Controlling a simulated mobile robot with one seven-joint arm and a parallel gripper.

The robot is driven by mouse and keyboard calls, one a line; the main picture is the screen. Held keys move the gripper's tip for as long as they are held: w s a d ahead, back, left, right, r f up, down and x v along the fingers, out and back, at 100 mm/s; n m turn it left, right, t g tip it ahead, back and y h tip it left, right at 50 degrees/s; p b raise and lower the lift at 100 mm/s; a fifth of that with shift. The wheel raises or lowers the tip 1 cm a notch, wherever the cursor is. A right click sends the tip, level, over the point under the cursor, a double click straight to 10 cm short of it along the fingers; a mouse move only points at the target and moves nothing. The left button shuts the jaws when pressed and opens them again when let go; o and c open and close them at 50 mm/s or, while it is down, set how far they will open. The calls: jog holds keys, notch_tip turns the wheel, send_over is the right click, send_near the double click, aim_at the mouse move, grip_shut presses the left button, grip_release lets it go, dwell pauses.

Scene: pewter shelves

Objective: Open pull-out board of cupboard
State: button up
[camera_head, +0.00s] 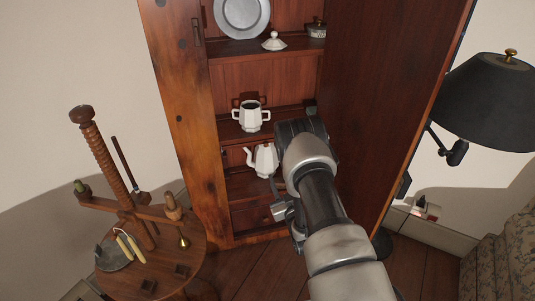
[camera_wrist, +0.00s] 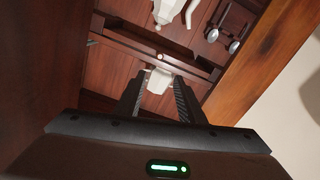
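The wooden cupboard (camera_head: 200,150) stands open, with its tall door (camera_head: 385,90) swung out to the right. A board-like wooden strip (camera_wrist: 125,38) crosses its inside in the wrist view, with a small pale knob (camera_wrist: 158,57); I take it for the pull-out board's front. It looks closed, but I cannot be sure. My gripper (camera_wrist: 158,98) is open and empty, its two fingers pointing toward the strip and knob, apparently short of them. In the head view my arm hides its fingertips and part of the shelves.
A white two-handled bowl (camera_head: 251,116) stands on a shelf, with a white teapot (camera_head: 265,160) below it. A plate (camera_head: 242,14) and lid (camera_head: 274,42) are higher up. A round wooden table (camera_head: 185,245) is at left; a black lamp (camera_head: 495,100) is at right.

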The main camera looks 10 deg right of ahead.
aim_at(266, 146)
jog(key=w+b, duration=0.1)
jog(key=w, duration=0.4)
jog(key=w+b, duration=0.1)
jog(key=w, duration=0.5)
jog(key=w+a+b, duration=0.1)
jog(key=w, duration=0.5)
jog(key=shift+b, duration=0.4)
jog(key=shift+c, duration=0.4)
grip_shut()
